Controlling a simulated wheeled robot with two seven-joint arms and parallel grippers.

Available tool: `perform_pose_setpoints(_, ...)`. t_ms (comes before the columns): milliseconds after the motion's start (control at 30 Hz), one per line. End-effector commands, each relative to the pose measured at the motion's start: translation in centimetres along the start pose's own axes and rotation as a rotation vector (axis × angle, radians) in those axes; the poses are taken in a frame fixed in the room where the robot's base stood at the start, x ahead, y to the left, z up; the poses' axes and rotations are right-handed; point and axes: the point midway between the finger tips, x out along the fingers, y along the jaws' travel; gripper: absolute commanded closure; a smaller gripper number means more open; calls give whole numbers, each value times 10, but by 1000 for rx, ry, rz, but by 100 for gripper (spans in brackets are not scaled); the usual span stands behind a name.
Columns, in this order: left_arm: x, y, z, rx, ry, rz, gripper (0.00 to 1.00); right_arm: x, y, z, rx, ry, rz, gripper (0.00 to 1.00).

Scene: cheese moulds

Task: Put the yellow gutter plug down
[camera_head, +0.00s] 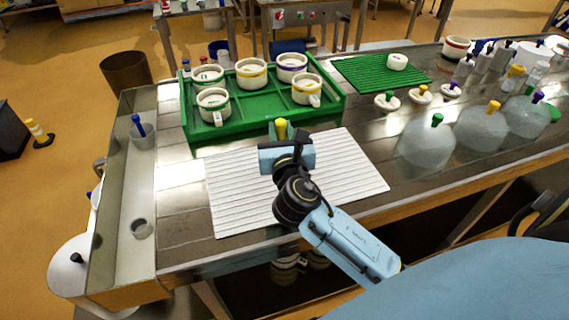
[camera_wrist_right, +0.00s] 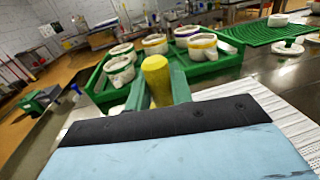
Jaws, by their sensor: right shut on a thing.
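The yellow gutter plug (camera_head: 281,127) is upright in my right gripper (camera_head: 280,135), over the far edge of the white ribbed mat and close to the green tray. In the right wrist view the yellow plug (camera_wrist_right: 157,78) stands between the two green fingers of the right gripper (camera_wrist_right: 158,88), which is shut on it. The plug's lower end is hidden by the gripper. I cannot tell its height above the table. My left gripper is not in view.
The white ribbed mat (camera_head: 228,200) has bare room left of my arm. A green tray (camera_head: 240,122) with several white moulds stands behind. A metal gutter (camera_head: 140,180) runs along the left, with a blue plug (camera_head: 137,122). Several domed covers (camera_head: 428,152) stand right.

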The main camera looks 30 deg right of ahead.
Motion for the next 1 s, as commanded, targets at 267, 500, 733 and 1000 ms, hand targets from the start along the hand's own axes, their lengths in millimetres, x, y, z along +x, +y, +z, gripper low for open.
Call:
perform_pose_setpoints(267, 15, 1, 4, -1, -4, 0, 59, 0, 0, -34, 0, -1, 1, 100)
perform_pose_setpoints(500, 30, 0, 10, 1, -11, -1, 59, 0, 0, -66, -1, -1, 2, 100)
perform_pose_setpoints(733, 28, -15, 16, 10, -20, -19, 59, 0, 0, -67, 1, -2, 2, 100)
perform_pose_setpoints(1000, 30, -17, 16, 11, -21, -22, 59, 0, 0, -70, 1, -1, 2, 68)
